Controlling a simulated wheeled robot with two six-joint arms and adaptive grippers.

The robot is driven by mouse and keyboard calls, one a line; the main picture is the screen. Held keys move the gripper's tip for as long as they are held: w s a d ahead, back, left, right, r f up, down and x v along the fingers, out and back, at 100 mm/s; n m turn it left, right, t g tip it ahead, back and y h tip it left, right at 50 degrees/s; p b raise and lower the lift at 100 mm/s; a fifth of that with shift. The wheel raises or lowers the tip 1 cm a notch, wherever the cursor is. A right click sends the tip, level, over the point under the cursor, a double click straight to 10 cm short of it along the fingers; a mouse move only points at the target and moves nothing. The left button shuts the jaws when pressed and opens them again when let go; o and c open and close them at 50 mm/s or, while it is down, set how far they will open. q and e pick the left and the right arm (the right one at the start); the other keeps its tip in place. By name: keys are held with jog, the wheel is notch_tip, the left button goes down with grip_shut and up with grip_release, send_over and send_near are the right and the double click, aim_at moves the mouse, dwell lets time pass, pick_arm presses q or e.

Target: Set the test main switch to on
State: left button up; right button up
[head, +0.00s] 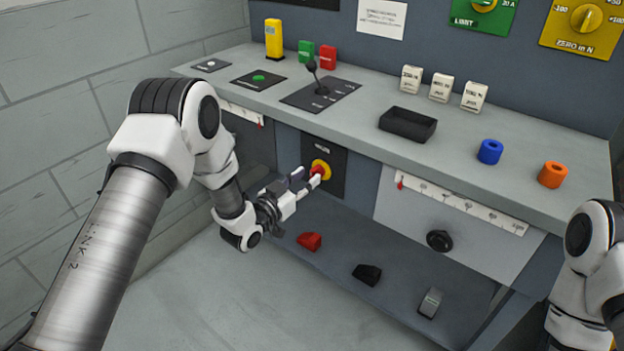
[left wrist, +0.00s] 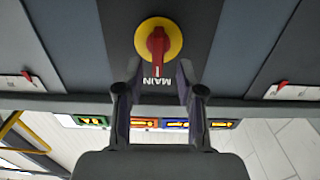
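The main switch is a red handle on a yellow disc (head: 320,168), set in a dark panel on the front of the bench. In the left wrist view the red handle (left wrist: 158,45) shows large, with the word MAIN upside down beside it. The handle points toward that label there. My left gripper (head: 307,181) is right in front of the switch. In the left wrist view its two fingers (left wrist: 158,80) are apart, one on each side of the handle's line, with a gap to the handle. I cannot tell their exact depth. My right gripper is out of view.
The bench top above holds a black lever (head: 318,85), a black tray (head: 407,124), a blue ring (head: 489,151) and an orange ring (head: 553,174). A lower shelf holds red (head: 309,241), black (head: 367,273) and grey (head: 430,302) pieces. A black knob (head: 439,240) sits right of the switch.

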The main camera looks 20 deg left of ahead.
aim_at(311, 175)
pick_arm(q)
jog(key=x, duration=0.3)
jog(key=shift+d+r, duration=0.1)
jog(key=shift+d, duration=0.1)
jog(key=shift+w+a, duration=0.1)
jog(key=c, duration=0.3)
grip_shut()
